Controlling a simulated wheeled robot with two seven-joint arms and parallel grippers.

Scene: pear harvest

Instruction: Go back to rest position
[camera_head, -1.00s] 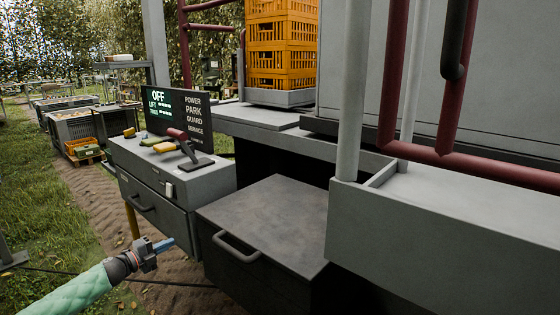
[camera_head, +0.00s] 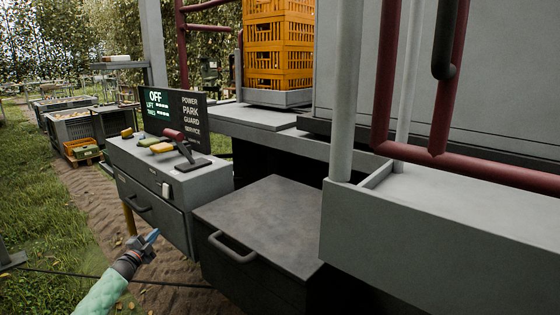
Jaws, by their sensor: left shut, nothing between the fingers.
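My left gripper (camera_head: 150,240) is low at the left, on the green-sleeved arm that comes in from the bottom left. Its blue fingers are shut with nothing between them, pointing up and to the right. My right gripper is not in view.
A dark panel (camera_head: 176,115) reading OFF stands on the control box, with a red-handled lever (camera_head: 175,136). A dark lidded box (camera_head: 265,225) is to the right. Orange crates (camera_head: 280,50) are stacked behind. Dirt and grass lie open at left.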

